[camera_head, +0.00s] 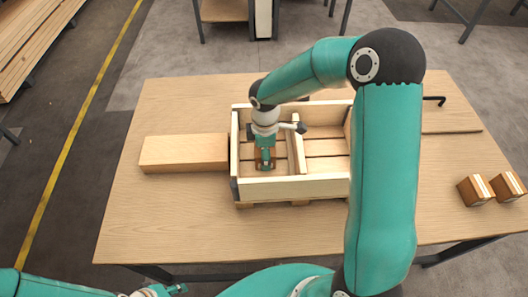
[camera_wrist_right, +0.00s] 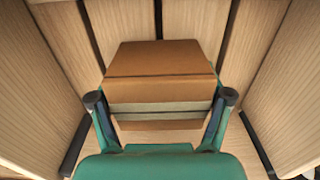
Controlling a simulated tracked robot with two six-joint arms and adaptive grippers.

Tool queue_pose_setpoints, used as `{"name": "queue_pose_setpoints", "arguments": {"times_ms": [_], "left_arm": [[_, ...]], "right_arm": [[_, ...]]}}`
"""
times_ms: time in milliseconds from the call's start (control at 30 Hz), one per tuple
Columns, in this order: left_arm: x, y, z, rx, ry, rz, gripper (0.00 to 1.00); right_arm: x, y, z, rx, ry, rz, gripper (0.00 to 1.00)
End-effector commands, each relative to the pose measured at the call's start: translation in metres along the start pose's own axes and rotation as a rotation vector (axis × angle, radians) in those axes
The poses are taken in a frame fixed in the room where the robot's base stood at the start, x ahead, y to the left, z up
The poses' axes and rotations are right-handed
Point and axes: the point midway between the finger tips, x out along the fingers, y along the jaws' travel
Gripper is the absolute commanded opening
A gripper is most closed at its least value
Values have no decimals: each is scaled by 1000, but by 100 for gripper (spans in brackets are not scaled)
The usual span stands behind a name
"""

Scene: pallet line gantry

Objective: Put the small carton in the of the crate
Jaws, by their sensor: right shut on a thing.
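The wooden crate (camera_head: 300,188) stands in the middle of the table, with a divider (camera_head: 297,152) splitting it into a left and a right compartment. My right gripper (camera_head: 265,166) reaches down inside the left compartment. In the right wrist view, the small brown carton (camera_wrist_right: 160,70) sits between the two fingers (camera_wrist_right: 160,105), which are shut on it. Slatted floor and crate walls surround it there; I cannot tell whether the carton touches the floor. My left gripper (camera_head: 172,290) is at the lower left edge, partly cut off, its opening unclear.
A wooden block (camera_head: 184,153) lies left of the crate. Two more small cartons, one (camera_head: 473,191) beside the other (camera_head: 507,187), stand at the table's right. A board (camera_head: 450,118) and a black hooked bar (camera_head: 434,99) lie behind them. The table's front left is clear.

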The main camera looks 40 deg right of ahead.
Motion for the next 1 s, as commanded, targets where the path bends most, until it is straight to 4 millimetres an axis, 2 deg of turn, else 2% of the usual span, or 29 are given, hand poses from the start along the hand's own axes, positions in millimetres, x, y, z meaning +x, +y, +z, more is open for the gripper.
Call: {"name": "queue_pose_setpoints", "arguments": {"times_ms": [33,67,167,633,767,1000], "left_arm": [[2,-1,0,0,0,0,41],[1,0,0,0,0,0,41],[1,0,0,0,0,0,41],[-1,0,0,0,0,0,41],[-2,1,0,0,0,0,41],[-5,2,0,0,0,0,41]], "right_arm": [[2,0,0,0,1,1,29],[1,0,0,0,0,0,82],[1,0,0,0,0,0,99],[-5,1,-1,0,1,2,100],[-22,1,-1,1,2,5,100],[-70,1,-1,0,3,5,100]]}}
